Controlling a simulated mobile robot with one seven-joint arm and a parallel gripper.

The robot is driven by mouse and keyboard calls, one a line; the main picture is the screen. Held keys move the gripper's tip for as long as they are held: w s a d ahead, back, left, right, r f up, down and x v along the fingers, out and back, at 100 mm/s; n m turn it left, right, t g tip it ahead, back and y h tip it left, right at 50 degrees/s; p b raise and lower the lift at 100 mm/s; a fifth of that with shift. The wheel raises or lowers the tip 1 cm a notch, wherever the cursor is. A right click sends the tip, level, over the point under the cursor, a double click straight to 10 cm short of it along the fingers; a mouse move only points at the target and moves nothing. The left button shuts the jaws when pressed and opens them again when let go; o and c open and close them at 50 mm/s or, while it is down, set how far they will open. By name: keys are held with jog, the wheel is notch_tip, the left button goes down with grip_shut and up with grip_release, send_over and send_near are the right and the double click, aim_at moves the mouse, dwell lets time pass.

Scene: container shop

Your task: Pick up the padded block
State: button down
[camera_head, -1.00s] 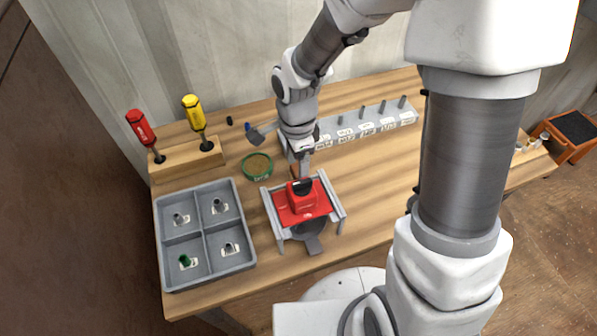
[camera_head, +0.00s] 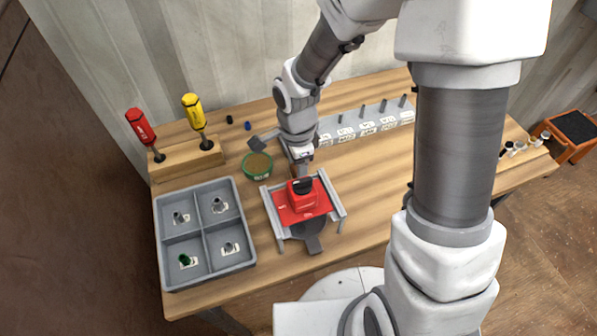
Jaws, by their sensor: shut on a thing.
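A small red block with a dark top (camera_head: 303,198), which I take for the padded block, is over the red plate of a small grey stand (camera_head: 274,216). My gripper (camera_head: 303,172) points down at the back of the block and looks shut on it near its dark top. The block hides part of the fingertips and the exact contact. I cannot tell whether its underside touches the plate.
A grey four-compartment tray (camera_head: 205,226) lies left of the stand. A green-rimmed round dish (camera_head: 257,166) is close behind. A wooden holder (camera_head: 184,161) carries red and yellow screwdrivers. A labelled rack (camera_head: 365,124) stands behind right. The tabletop right of the stand is clear.

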notch_tip(320, 180, up, 10)
jog(key=shift+r+p, duration=0.1)
jog(key=shift+p, duration=0.4)
jog(key=c, duration=0.8)
grip_release()
jog(key=c, duration=0.6)
jog(key=shift+s, duration=0.1)
